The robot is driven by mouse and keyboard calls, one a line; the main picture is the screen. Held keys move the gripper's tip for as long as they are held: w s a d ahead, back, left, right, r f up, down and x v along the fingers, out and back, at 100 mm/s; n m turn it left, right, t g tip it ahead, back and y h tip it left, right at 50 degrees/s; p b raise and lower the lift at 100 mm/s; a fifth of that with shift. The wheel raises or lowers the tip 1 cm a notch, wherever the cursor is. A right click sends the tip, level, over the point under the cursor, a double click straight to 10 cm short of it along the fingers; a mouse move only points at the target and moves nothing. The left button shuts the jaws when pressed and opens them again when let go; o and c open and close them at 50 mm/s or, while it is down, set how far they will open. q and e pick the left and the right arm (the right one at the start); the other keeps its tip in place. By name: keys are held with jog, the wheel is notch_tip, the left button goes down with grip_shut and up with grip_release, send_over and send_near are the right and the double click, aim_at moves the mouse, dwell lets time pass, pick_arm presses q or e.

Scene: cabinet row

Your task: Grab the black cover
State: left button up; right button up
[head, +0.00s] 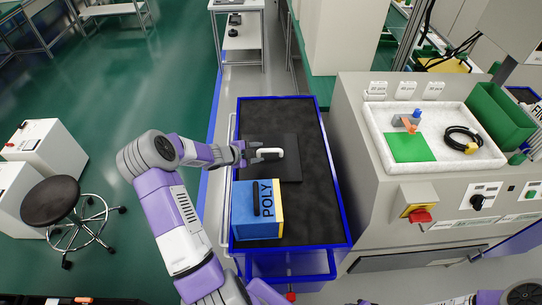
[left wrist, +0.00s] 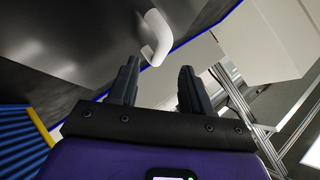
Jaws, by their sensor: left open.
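The black cover (head: 290,172) is a dark flat square panel with a white handle (head: 270,154). It lies on the dark top of the blue-framed cart (head: 310,215). My left gripper (head: 252,152) is at the left end of the handle, low over the cover. In the left wrist view my left gripper (left wrist: 158,82) has its two fingers apart with nothing between them. The curved white handle (left wrist: 158,38) shows just beyond the fingertips there. I cannot tell whether a finger touches it. My right gripper is not in view.
A grey machine (head: 370,185) with a white tray (head: 465,155) stands close on the right. A dark stool (head: 50,200) is at the left. The cart's far end is clear.

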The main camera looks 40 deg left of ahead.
aim_at(268, 151)
pick_arm(q)
jog(key=x, duration=0.4)
jog(key=shift+w+d+f, duration=0.1)
jog(key=shift+w+d, duration=0.05)
jog(key=shift+w, duration=0.25)
jog(key=shift+c, duration=0.3)
grip_shut()
dwell(0.8)
